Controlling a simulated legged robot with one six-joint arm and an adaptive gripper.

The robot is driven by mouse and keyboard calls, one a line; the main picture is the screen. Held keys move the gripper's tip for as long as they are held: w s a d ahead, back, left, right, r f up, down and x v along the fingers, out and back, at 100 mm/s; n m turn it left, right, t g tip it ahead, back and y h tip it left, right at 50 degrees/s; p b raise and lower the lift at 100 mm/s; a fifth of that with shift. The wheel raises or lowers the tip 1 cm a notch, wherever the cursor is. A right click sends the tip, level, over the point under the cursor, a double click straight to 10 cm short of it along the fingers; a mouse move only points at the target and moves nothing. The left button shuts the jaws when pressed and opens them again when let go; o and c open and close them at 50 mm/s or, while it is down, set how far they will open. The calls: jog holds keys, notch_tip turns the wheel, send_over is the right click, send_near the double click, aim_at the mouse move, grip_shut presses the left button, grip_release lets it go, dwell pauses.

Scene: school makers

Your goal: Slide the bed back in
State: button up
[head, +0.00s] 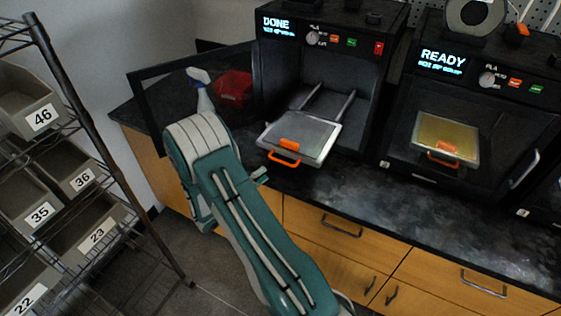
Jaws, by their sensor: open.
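The grey bed (318,135) is pulled out of the left printer (325,75), whose screen reads DONE. It sits forward on two rails (345,106), jutting out above the counter. An orange handle (285,162) is on its front edge, with a small orange piece just behind it. My teal arm rises in front of the counter, left of the bed. Only a small grey part of my gripper (260,176) shows past the arm, left of and below the handle and apart from it. It is open; the rest is hidden behind the arm.
The left printer's dark door (150,105) stands open to the left. A red object (233,88) and a spray bottle (201,88) are behind my arm. The right printer (480,110), reading READY, holds a yellowish bed (440,130). A bin rack (75,105) stands left. Counter front is clear.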

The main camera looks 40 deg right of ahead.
aim_at(281, 161)
jog(key=d, duration=0.2)
jog(key=d+r, duration=0.1)
jog(key=d, duration=0.4)
jog(key=shift+d+r, duration=0.15)
jog(key=shift+d, duration=0.1)
grip_shut()
